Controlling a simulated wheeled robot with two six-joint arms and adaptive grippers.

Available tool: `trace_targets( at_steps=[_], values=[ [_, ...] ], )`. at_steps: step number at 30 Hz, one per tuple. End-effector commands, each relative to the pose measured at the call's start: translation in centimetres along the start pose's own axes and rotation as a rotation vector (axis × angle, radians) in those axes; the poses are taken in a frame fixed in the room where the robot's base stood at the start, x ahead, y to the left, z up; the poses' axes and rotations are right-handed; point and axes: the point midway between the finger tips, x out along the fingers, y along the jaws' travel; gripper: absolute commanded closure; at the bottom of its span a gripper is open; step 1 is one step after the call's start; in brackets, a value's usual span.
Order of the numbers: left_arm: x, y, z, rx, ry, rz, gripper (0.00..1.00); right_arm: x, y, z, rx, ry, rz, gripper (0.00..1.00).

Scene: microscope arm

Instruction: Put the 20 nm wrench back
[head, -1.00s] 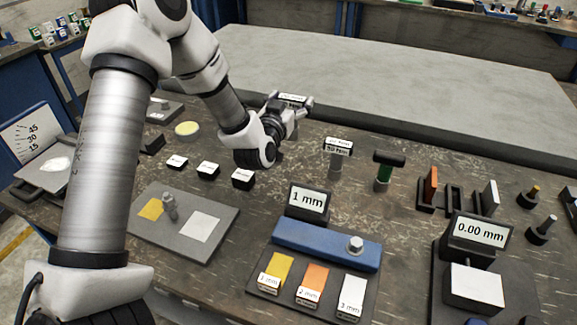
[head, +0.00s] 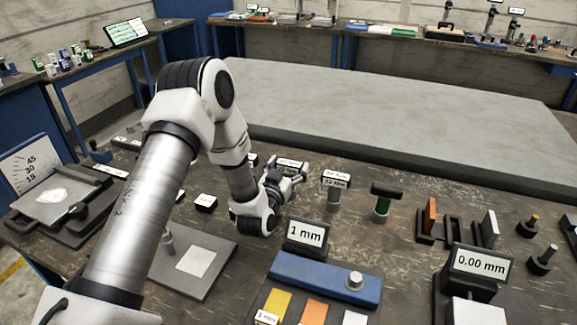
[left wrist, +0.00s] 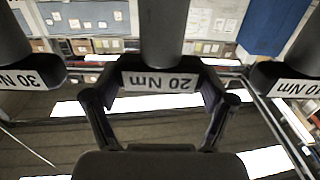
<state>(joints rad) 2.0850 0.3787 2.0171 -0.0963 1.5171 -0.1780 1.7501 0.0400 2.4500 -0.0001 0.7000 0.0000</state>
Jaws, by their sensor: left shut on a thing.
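My left gripper (head: 298,171) is at the row of wrenches, shut on the 20 Nm wrench. In the left wrist view its two fingers (left wrist: 160,98) stand either side of the 20 Nm wrench (left wrist: 160,28), a dark upright cylinder with a white label that reads upside down. In the head view the held wrench is mostly hidden by the gripper; a white label (head: 290,163) shows at its top. The 30 Nm wrench (head: 335,193) stands upright just right of the gripper. The 10 Nm one (left wrist: 289,86) stands on the other side. Whether the held wrench touches its seat is hidden.
The 1 mm display (head: 305,234) and blue bar (head: 325,277) are in front. A grey raised slab (head: 400,120) lies behind the row. Orange and white plates stand at the right.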

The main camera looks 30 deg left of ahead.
Motion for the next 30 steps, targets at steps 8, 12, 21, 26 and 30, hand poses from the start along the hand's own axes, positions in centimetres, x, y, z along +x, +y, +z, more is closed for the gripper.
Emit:
trace_targets(
  at_steps=[8, 12, 21, 26, 30],
  values=[
    [0.0, 0.0, 0.2, 0.000, -0.001, 0.000, 0.00, 0.1, 0.0, 0.0, 0.000, 0.000, 0.000, 0.60],
    [0.0, 0.0, 0.2, 0.000, -0.001, 0.000, 0.00, 0.1, 0.0, 0.0, 0.000, 0.000, 0.000, 0.60],
    [-4.0, 0.0, 0.5, -0.001, -0.004, 0.000, 0.00, 0.8, 0.0, 0.0, 0.000, 0.000, 0.000, 0.60],
    [-6.9, 0.0, 0.4, 0.000, -0.003, 0.000, 0.00, 1.2, 0.0, 0.0, 0.000, 0.000, 0.000, 0.60],
    [-7.8, 0.0, 0.3, 0.000, -0.001, 0.000, 0.00, 1.2, 0.0, 0.0, 0.000, 0.000, 0.000, 0.60]
  ],
)
